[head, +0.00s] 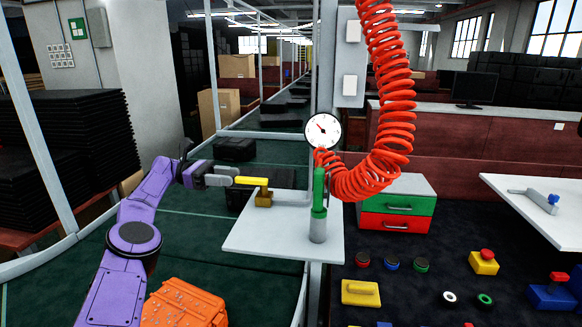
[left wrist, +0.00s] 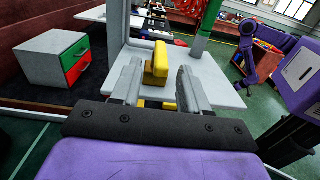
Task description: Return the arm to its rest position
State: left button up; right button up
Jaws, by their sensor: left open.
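My left gripper (head: 232,175) reaches in from the left at the small white shelf. Its fingers are open, and in the left wrist view the gripper (left wrist: 158,80) shows a clear gap between them. A yellow lever handle (head: 251,181) on a brass-coloured base stands on the shelf just off the fingertips. In the left wrist view the yellow handle (left wrist: 157,62) appears between the fingertips, with no finger seen pressed on it. My right arm shows small at the right of the left wrist view; its gripper is too small to judge.
The white shelf (head: 265,238) carries a green-topped post (head: 318,205) below a gauge (head: 322,130) and red coiled hose (head: 385,100). A drawer cabinet (head: 398,205) stands behind. Buttons and a yellow block (head: 361,293) lie on the dark surface at right. An orange case (head: 185,305) is below my arm.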

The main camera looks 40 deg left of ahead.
aim_at(252, 178)
pick_arm(q)
jog(key=shift+d+r, duration=0.1)
jog(key=p+x, duration=0.1)
jog(key=x, duration=0.5)
jog(key=shift+w+d+r+p, duration=0.15)
jog(key=shift+d+p, duration=0.1)
jog(key=shift+p, duration=0.15)
jog(key=shift+w+d, duration=0.1)
jog(key=shift+d, duration=0.25)
